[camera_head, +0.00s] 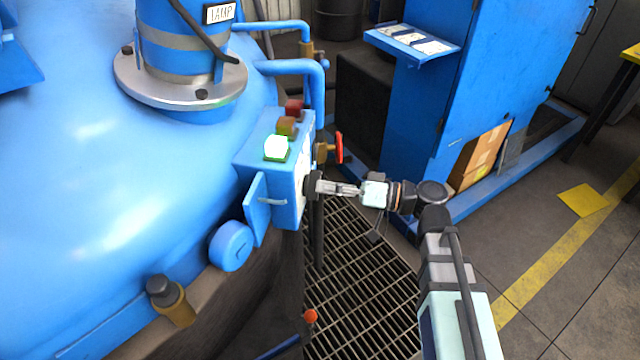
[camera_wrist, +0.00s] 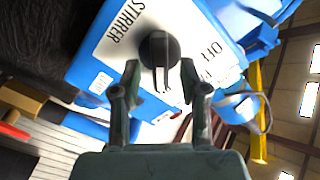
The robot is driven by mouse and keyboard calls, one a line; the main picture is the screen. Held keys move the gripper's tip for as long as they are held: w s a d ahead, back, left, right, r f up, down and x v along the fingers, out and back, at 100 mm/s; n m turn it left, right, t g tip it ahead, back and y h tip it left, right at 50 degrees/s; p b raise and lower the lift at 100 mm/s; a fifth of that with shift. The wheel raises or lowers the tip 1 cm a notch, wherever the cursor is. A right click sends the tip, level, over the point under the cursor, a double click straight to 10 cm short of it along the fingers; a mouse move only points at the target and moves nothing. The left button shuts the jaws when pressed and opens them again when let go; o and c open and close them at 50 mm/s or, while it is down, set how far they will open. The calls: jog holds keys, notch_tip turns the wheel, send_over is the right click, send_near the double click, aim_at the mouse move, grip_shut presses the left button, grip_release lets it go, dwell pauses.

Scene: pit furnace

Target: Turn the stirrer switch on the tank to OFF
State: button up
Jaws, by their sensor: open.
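The stirrer switch is a round black knob (camera_wrist: 158,48) on a white plate lettered STIRRER (camera_wrist: 122,25), with OFF (camera_wrist: 210,48) printed beside the knob. The plate is on the blue control box (camera_head: 265,165) at the tank's side. The knob's dark grip points down in the wrist view, between the fingers; which setting it marks I cannot tell. My gripper (camera_wrist: 160,75) is open, its two fingertips on either side of the knob's lower part. In the head view my gripper (camera_head: 322,187) is up against the box's right face; contact is not clear.
A lit green lamp (camera_head: 277,148), an amber lamp (camera_head: 287,126) and a red lamp (camera_head: 294,108) top the box. A red-handled valve (camera_head: 338,148) is close behind my gripper. The blue tank (camera_head: 120,200) fills the left. Floor grating (camera_head: 350,270) lies below.

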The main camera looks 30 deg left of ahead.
aim_at(314, 185)
jog(key=shift+x, duration=1.1)
grip_shut()
jog(key=shift+f+n+b, duration=0.15)
jog(key=shift+n+b, duration=0.15)
jog(key=shift+b, duration=0.4)
jog(key=n+b, duration=0.8)
jog(key=b, duration=0.6)
jog(key=n+b, duration=0.9)
jog(key=b, duration=0.5)
jog(key=shift+s+d+b, duration=0.1)
jog(key=shift+s+b, duration=0.1)
jog(key=shift+b, duration=0.2)
jog(key=shift+r+n, duration=0.2)
jog(key=shift+n, duration=0.1)
